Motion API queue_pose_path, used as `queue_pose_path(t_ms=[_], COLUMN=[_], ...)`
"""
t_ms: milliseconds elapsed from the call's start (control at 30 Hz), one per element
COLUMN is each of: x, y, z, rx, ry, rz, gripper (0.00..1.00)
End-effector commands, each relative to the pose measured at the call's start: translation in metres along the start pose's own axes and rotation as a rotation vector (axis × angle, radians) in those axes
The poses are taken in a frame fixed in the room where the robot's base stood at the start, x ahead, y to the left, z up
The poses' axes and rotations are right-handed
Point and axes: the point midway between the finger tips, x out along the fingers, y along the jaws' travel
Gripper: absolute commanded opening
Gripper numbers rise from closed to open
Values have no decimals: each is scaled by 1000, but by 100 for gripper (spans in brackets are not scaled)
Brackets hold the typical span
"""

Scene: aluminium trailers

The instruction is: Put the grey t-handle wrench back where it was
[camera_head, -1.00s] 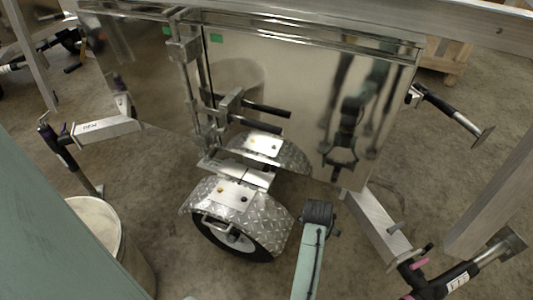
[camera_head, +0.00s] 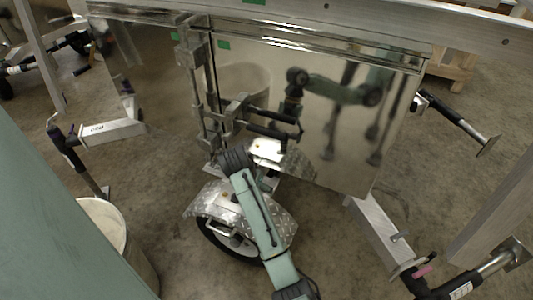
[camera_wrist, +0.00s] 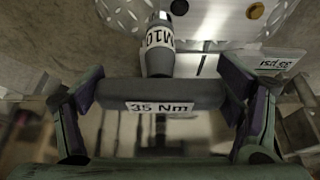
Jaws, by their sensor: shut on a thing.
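The grey t-handle wrench (camera_wrist: 205,95) lies crosswise in my gripper (camera_wrist: 163,92) in the wrist view. My fingers are shut on its grip, one at each end. The grip has a "35 Nm" label and the shaft an "M10" label. The shaft points toward a bare metal plate (camera_wrist: 222,30) with a yellow spot and a black spot, beside diamond-plate metal. In the head view my arm stretches over the near fender (camera_head: 208,203) and hides the wrench and my fingers.
The polished trailer wall (camera_head: 310,95) stands close behind and mirrors my arm. A wheel (camera_head: 225,240) is under the near fender. A pale barrel (camera_head: 103,218) stands at left. Metal bars (camera_head: 380,230) are at right.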

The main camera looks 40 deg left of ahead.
Motion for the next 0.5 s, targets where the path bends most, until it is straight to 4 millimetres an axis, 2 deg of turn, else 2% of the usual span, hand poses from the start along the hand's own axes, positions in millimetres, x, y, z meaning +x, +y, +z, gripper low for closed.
queue_pose_path(t_ms=[33,200,433,500], x=[2,17,26,29], y=[1,0,0,0], z=[-16,-48,-66,-77], rx=[1,1,0,0], ry=[3,2,2,4], rz=[4,1,-1,1], gripper=[28,28,28,28])
